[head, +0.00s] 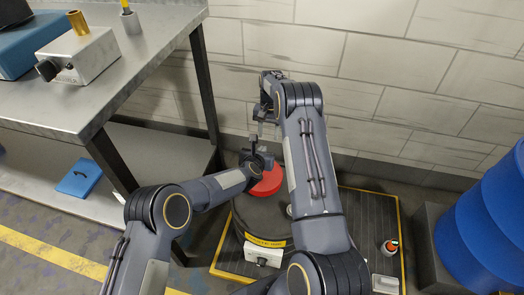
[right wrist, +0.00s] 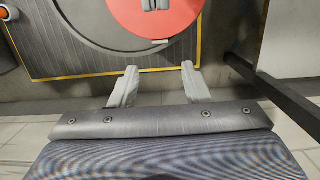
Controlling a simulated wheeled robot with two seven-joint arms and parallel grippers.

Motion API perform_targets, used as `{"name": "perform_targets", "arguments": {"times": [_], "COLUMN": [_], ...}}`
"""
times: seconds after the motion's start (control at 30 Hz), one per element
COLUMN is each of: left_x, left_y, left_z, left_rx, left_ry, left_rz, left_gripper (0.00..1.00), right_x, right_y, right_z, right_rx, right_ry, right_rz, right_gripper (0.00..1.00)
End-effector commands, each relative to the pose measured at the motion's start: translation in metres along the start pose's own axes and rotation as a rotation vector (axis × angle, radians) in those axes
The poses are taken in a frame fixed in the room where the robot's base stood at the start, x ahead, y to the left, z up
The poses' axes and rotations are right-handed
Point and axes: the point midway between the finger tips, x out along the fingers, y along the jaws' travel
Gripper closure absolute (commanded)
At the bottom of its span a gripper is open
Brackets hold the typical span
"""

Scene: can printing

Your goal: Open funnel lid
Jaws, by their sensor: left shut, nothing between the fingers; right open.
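The red round lid (head: 266,184) lies flat on top of the dark round funnel body (head: 240,218), low beside the wall. It also shows at the top of the right wrist view (right wrist: 185,20), with a small pale tab at its edge. My left gripper (head: 256,160) is at the lid's far left side and covers part of it. It is shut and empty; its fingertips are mostly hidden. My right gripper (right wrist: 160,88) is open and empty, its two grey fingers apart from the lid. I cannot tell whether the left fingers touch the lid.
A metal workbench (head: 150,65) stands at the left with a grey box device (head: 85,60) on it. A blue barrel (head: 490,225) stands at the right. A ridged black mat with yellow edges (head: 350,215) lies under the funnel. The tiled wall (head: 400,60) is close behind.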

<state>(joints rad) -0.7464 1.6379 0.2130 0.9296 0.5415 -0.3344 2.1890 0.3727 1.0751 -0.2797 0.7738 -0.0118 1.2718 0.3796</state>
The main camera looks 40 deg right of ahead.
Motion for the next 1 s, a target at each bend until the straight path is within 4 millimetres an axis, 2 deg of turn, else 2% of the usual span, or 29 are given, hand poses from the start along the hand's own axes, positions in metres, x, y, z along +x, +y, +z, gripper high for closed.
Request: {"name": "perform_targets", "arguments": {"times": [0.23,0.37,0.8,1.0], "left_x": [0.0,0.0,0.0,0.0], "left_y": [0.0,0.0,0.0,0.0], "left_z": [0.0,0.0,0.0,0.0], "left_rx": [0.0,0.0,0.0,0.0], "left_ry": [0.0,0.0,0.0,0.0], "left_rz": [0.0,0.0,0.0,0.0], "left_gripper": [1.0,1.0,1.0,1.0], "right_x": [-0.001,-0.01,-0.096,-0.117], "right_y": [0.0,-0.001,0.0,0.0], "right_z": [0.0,-0.001,-0.001,0.0], "right_rx": [0.0,0.0,0.0,0.0], "right_ry": [0.0,0.003,0.004,0.002], "right_rz": [0.0,-0.001,-0.001,-0.001], "right_gripper": [0.57,0.57,0.57,0.57]}}
